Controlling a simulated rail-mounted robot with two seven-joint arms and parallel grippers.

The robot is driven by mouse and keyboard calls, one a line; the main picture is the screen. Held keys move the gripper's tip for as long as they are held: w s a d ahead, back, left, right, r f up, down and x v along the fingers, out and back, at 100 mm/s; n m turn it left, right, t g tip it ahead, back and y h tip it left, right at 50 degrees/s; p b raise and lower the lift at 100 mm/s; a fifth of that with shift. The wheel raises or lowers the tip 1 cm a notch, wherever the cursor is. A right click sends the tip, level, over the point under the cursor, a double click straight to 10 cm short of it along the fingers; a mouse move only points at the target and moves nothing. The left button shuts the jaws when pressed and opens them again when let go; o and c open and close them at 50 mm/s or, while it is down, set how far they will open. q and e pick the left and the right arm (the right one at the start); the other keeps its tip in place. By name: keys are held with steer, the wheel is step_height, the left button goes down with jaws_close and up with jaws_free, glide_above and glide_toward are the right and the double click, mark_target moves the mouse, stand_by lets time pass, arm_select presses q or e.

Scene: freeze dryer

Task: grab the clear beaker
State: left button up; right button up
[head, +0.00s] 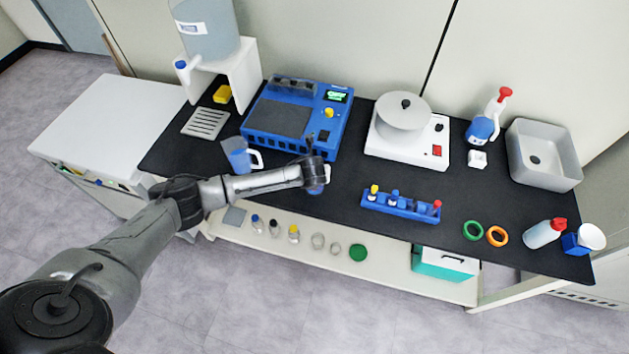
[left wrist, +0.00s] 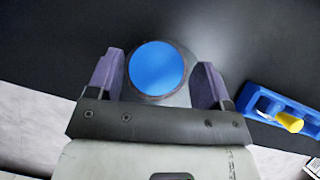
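In the left wrist view, a round vessel with a blue circular top or contents (left wrist: 158,70) and greyish sides sits between the two fingers of my left gripper (left wrist: 160,85). It looks like the clear beaker seen from above. The fingers are spread on either side of it, and I see no clear contact. In the head view my left gripper (head: 316,178) points down over the middle of the black bench, hiding most of the vessel. My right gripper is not in view.
A blue pitcher with a white handle (head: 237,156) stands left of my gripper, and a blue machine (head: 295,118) is behind it. A blue tube rack (head: 400,206) lies to the right. The black bench top (head: 345,187) between gripper and rack is clear.

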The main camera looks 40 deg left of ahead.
arm_select(q)
steer(key=c, duration=0.6)
steer(key=shift+o, duration=0.2)
steer(key=shift+r, duration=0.2)
